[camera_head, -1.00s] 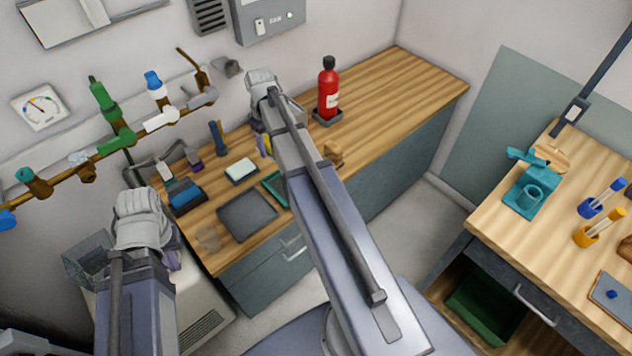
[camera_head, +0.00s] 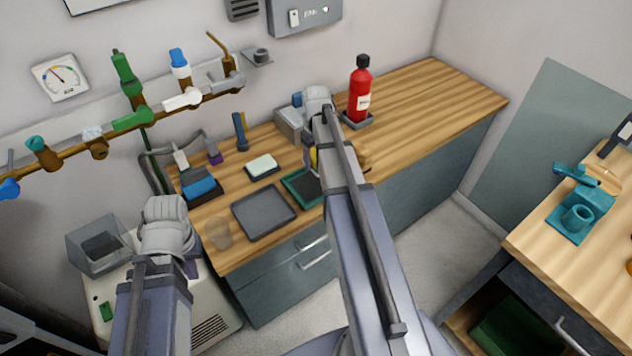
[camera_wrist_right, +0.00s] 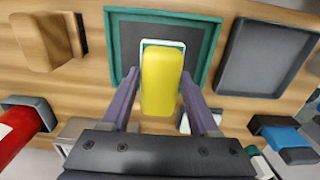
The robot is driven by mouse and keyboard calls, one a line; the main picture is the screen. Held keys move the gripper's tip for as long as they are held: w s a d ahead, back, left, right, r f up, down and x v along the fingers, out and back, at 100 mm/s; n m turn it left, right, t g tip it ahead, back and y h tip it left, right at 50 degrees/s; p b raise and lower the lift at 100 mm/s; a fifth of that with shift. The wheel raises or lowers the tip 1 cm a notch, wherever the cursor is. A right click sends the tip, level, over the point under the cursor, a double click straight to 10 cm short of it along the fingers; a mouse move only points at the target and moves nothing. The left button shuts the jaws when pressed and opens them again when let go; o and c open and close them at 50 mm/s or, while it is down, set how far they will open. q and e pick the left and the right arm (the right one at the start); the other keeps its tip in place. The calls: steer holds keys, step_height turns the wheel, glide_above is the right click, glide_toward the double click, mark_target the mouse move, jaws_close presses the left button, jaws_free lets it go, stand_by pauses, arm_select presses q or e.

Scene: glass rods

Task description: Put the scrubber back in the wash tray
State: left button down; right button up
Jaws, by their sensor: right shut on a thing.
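My right gripper (camera_wrist_right: 154,98) is shut on a yellow block, seemingly the scrubber (camera_wrist_right: 160,82), which has a pale, green-edged far end. In the wrist view it overlaps a teal-rimmed tray with a dark floor (camera_wrist_right: 208,52); I cannot tell whether it touches. In the head view a sliver of the yellow scrubber (camera_head: 313,157) shows beside my right arm, by the same teal-rimmed tray (camera_head: 290,186). My left gripper (camera_head: 190,268) is low at the left; its jaws are mostly hidden. Which tray is the wash tray is unmarked.
A dark grey tray (camera_head: 263,213) lies beside the teal one. A pale soap block (camera_head: 262,165), blue sponge (camera_head: 199,187), clear beaker (camera_head: 218,232) and red extinguisher (camera_head: 359,92) stand around. A wooden brush-like block (camera_wrist_right: 42,40) lies nearby. The counter's right end is clear.

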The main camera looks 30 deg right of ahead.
mark_target(316, 182)
steer(key=shift+f+b, duration=3.25)
steer(key=shift+f, duration=0.65)
steer(key=shift+r, duration=0.15)
steer(key=o, duration=1.2)
step_height(316, 182, up, 12)
steer(key=p, duration=1.2)
